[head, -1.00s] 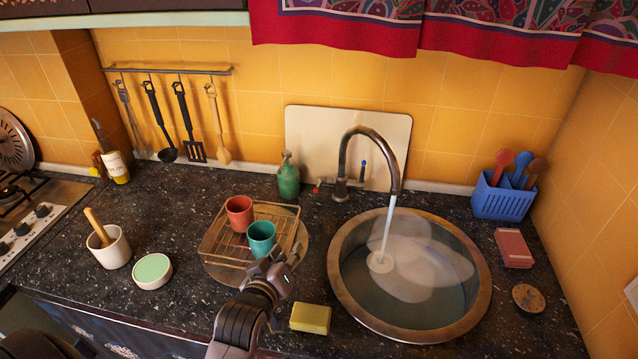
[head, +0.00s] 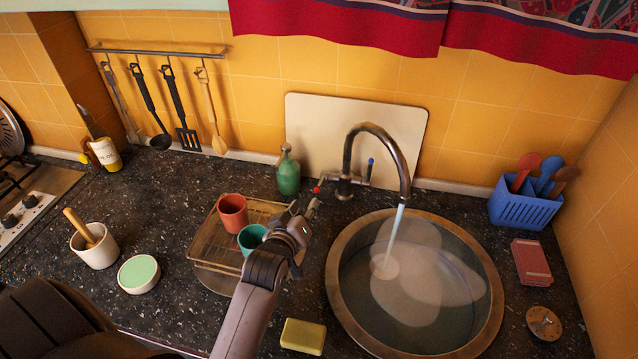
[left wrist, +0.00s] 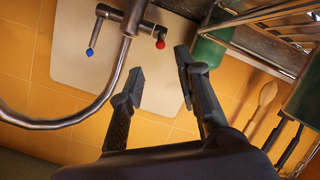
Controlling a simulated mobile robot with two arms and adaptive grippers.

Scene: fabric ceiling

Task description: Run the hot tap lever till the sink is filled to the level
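The tap (head: 376,130) is a curved metal spout with a stream of water (head: 395,230) falling into the round sink (head: 342,322). Water with pale, translucent patches stands in the bowl below the rim; its exact level is hard to tell. The red-tipped hot lever (head: 317,189) sticks out left of the tap base and shows in the left wrist view (left wrist: 160,43). The blue-tipped cold lever (head: 370,165) stands upright on the right. My left gripper (head: 303,207) is open and empty, just in front of the hot lever, apart from it. My right gripper is not in view.
A wire rack (head: 212,255) with red (head: 233,213) and teal (head: 251,237) cups sits under and left of my left gripper. A green bottle (head: 288,175) stands left of the hot lever. A yellow sponge (head: 303,336) lies in front. A pale board (head: 300,115) leans behind the tap.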

